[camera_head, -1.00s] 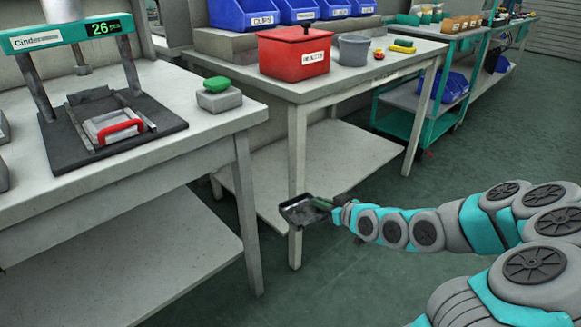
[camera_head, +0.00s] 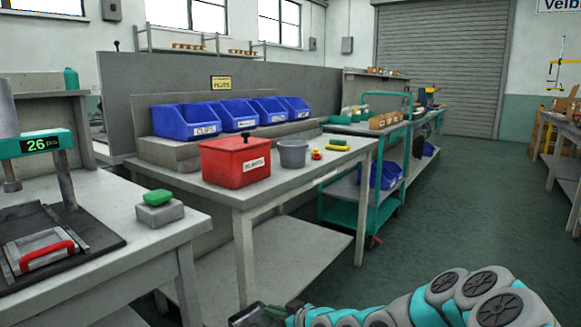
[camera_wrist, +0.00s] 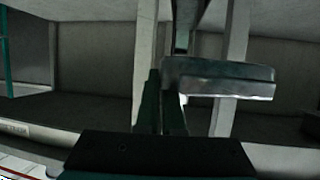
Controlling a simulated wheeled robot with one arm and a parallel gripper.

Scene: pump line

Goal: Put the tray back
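The small dark tray (camera_head: 246,316) shows at the bottom edge of the head view, partly cut off by the frame. My gripper (camera_head: 282,313) is at its right side, shut on the tray's edge. In the wrist view the tray (camera_wrist: 225,78) is a grey, shiny-edged shape just beyond and right of my gripper's fingers (camera_wrist: 162,108). The tray is out in front of the middle workbench, below its top. Whether anything lies in the tray cannot be seen.
The workbench (camera_head: 330,160) carries a red lidded box (camera_head: 235,166), a grey bucket (camera_head: 293,154) and blue bins (camera_head: 186,121). A press (camera_head: 40,145) with a red-handled fixture (camera_head: 46,254) stands left. A teal cart (camera_head: 365,205) is beyond. Green floor (camera_head: 430,215) is open at right.

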